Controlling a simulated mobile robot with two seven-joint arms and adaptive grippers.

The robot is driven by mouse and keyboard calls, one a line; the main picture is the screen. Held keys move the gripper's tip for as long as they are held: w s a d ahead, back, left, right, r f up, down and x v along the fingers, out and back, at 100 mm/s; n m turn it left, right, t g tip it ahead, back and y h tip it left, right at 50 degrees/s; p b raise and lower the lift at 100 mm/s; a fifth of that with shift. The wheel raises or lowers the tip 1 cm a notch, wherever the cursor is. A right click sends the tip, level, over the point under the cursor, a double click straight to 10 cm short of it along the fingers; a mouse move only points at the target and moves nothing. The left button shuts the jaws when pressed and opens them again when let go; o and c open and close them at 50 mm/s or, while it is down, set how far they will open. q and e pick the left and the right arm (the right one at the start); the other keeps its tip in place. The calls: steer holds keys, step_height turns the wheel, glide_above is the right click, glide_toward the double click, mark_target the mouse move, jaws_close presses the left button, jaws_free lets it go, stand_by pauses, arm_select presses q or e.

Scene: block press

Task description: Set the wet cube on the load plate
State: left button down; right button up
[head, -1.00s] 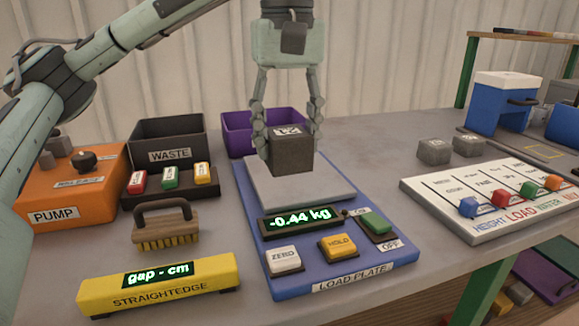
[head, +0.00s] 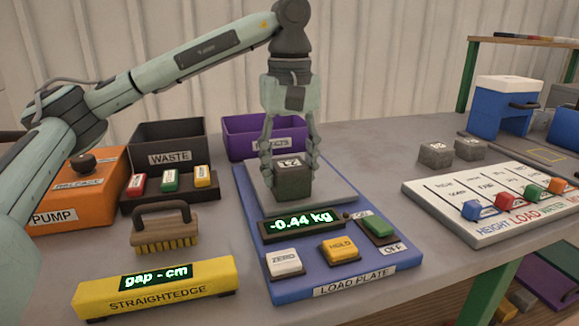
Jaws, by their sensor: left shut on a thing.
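The wet cube (head: 292,184), dark grey with a white label on top, is held low over the grey pan of the load plate (head: 252,238). I cannot tell whether it touches the pan. My left gripper (head: 290,172) points down from above and is shut on the cube, with a finger on each side. The load plate is a blue device with a green display reading -0.44 kg, a white ZERO button, a yellow HOLD button and a green ON/OFF switch. My right gripper is not in view.
The black WASTE bin (head: 168,142) and purple bin (head: 232,142) stand behind. The orange PUMP box (head: 80,190), brush (head: 160,228) and yellow STRAIGHTEDGE (head: 155,287) are left. Two grey cubes (head: 435,155) and a slider board (head: 480,200) are right.

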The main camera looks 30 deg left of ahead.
mark_target(290, 163)
arm_select(q)
steer(key=c, duration=1.1)
jaws_free()
steer(key=shift+f, duration=0.15)
steer(key=o, duration=0.5)
steer(key=shift+c, duration=0.2)
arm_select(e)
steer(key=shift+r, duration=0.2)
arm_select(q)
steer(key=shift+r, duration=0.2)
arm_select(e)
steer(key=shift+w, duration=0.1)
arm_select(q)
steer(key=shift+r, duration=0.3)
step_height(290, 163, up, 3)
steer(key=shift+r+p, duration=0.2)
steer(key=shift+p, duration=0.1)
step_height(290, 163, up, 8)
steer(key=p, duration=0.2)
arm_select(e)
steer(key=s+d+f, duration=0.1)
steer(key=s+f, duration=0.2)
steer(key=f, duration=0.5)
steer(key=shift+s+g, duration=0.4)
